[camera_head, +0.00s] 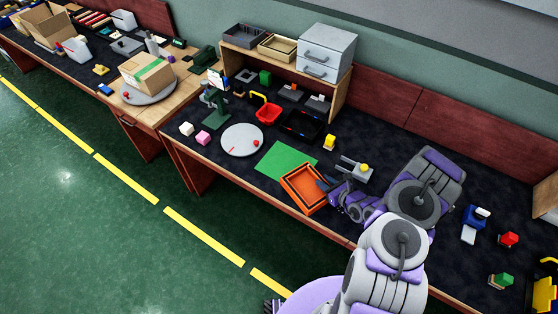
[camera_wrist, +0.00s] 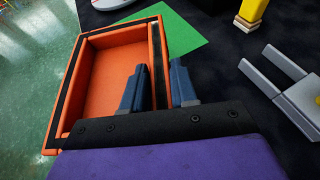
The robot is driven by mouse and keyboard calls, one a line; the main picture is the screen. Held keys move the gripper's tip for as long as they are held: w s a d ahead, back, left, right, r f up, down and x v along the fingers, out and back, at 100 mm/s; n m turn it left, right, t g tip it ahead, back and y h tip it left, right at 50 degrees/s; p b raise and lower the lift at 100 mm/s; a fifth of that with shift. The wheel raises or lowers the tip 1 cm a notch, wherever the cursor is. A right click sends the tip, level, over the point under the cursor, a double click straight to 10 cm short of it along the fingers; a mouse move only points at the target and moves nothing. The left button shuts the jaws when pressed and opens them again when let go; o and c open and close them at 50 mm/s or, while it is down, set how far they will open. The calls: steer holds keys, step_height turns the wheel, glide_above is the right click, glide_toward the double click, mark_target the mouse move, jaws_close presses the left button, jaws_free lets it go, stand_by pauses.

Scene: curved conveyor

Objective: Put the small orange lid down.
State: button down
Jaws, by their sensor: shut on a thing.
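The small orange lid (camera_head: 303,189) looks like a shallow open tray with raised orange walls and dark strips along its edges. In the wrist view the lid (camera_wrist: 108,72) fills the left centre, its hollow side facing up. My gripper (camera_wrist: 160,88) is shut on the lid's right wall, with one blue finger inside the wall and one outside. In the head view my gripper (camera_head: 326,187) is at the lid's right side, partly hidden by my arm. I cannot tell whether the lid touches the table or hangs just above it.
A green mat (camera_head: 283,158) lies behind the lid, partly covered by it in the picture. A grey fork-shaped fixture (camera_head: 349,171) is to the right. A white round plate (camera_head: 238,142) is farther left. The table's front edge is close to the lid.

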steer(key=w+a, duration=0.1)
steer(key=w, duration=0.3)
steer(key=w+a+f, duration=0.1)
steer(key=w, duration=0.4)
steer(key=w+a+b, duration=0.1)
steer(key=w+a, duration=0.1)
steer(key=w, duration=0.2)
steer(key=shift+w+f, duration=0.2)
steer(key=shift+w, duration=0.15)
steer(key=shift+w+a, duration=0.2)
steer(key=shift+w, duration=0.45)
step_height(320, 180, down, 4)
steer(key=shift+r, duration=0.3)
steer(key=c, duration=0.9)
jaws_free()
